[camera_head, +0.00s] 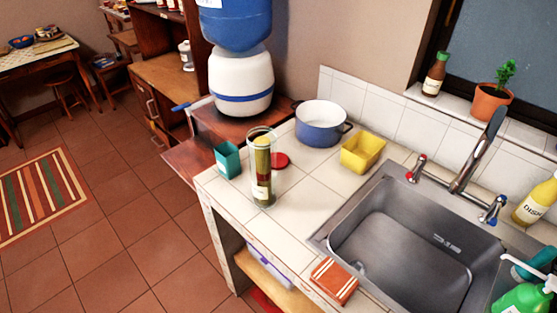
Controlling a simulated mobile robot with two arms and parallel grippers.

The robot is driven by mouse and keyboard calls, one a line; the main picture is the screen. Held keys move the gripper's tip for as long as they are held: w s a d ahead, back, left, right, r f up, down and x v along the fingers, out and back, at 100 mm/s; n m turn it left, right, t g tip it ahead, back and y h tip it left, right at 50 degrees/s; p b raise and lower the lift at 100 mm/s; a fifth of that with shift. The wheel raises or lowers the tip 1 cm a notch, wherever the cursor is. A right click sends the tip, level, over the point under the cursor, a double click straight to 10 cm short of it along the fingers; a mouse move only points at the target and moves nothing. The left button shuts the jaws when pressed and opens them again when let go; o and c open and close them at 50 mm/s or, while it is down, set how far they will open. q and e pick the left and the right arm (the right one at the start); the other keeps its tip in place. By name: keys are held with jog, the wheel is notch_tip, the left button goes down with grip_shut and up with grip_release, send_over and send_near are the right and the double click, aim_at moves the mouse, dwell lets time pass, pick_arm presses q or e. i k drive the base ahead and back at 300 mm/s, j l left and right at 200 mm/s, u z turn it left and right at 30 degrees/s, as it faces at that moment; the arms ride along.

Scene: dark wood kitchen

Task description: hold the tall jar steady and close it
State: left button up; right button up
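The tall jar (262,168) is a clear glass cylinder standing upright on the white tiled counter. It holds something yellow-green and dark and has a pale label low on its front. Its top rim looks open. A round red lid (280,160) lies on the counter just behind and right of the jar; its left edge is close to or partly behind the glass. Neither of my grippers is in view.
A teal container (228,160) stands left of the jar. A blue pot (321,125) and a yellow tub (362,151) stand behind and right. The sink (412,250) fills the right side, with a striped cloth (334,281) at its front left. Counter in front of the jar is clear.

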aim_at(263, 158)
jog(key=i+j+z, duration=0.3)
jog(key=j, duration=1.7)
jog(key=j+z, duration=0.35)
jog(key=j, duration=1.65)
